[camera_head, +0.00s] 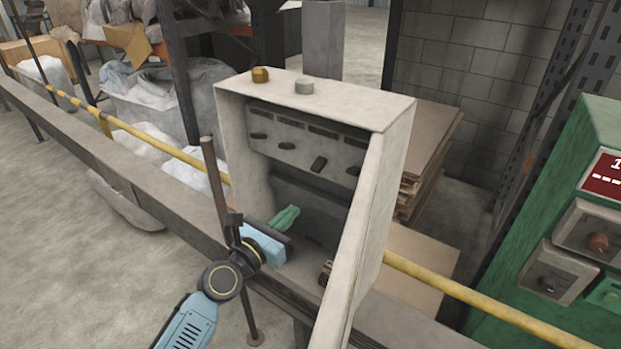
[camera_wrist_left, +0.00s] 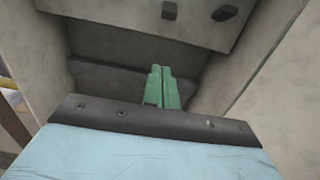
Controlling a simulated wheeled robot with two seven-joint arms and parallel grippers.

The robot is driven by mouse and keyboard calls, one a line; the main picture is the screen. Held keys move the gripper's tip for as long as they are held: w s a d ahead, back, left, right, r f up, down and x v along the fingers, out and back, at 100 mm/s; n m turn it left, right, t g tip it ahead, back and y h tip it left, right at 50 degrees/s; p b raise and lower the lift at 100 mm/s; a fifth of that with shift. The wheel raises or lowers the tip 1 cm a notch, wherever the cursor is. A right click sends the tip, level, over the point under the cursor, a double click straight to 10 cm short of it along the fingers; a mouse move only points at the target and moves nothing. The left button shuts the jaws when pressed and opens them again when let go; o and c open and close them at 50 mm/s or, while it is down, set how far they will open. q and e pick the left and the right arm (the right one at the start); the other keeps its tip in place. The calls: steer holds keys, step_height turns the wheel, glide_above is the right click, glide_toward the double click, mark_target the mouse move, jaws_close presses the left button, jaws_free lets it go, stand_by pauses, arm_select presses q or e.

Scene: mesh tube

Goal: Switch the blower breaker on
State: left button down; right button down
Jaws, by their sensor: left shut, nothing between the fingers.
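A grey open-fronted breaker box (camera_head: 400,120) holds a panel (camera_head: 285,130) with a row of several dark switches under dark label strips. The labels are too small to read, so I cannot tell which is the blower breaker. One switch (camera_head: 319,164), third from the left, stands at a different angle from the others. My left gripper (camera_head: 288,216) has green fingers, shut and empty, at the box's opening below the panel, apart from the switches. In the left wrist view the shut fingers (camera_wrist_left: 160,75) point into the box, below two switches (camera_wrist_left: 169,10) (camera_wrist_left: 224,13). My right gripper is not in view.
The box's open door (camera_head: 358,240) stands on the right side of the opening. A yellow rail (camera_head: 470,295) and a grey beam (camera_head: 90,150) run past the box. A thin post (camera_head: 215,180) stands left of it. A green machine (camera_head: 545,230) is at right.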

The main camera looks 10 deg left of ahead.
mark_target(319, 165)
arm_select(q)
steer(key=shift+w, duration=0.1)
steer(key=w+d+r, duration=0.1)
steer(key=w, duration=0.1)
steer(key=w+d+r+p, duration=0.1)
steer(key=w, duration=0.2)
steer(key=w+d+r, duration=0.1)
steer(key=w, duration=0.2)
steer(key=shift+d+r, duration=0.2)
steer(key=shift+s+a+r+p, duration=0.1)
steer(key=shift+s+r+p, duration=0.05)
steer(key=shift+r+p, duration=0.3)
steer(key=shift+f, duration=0.1)
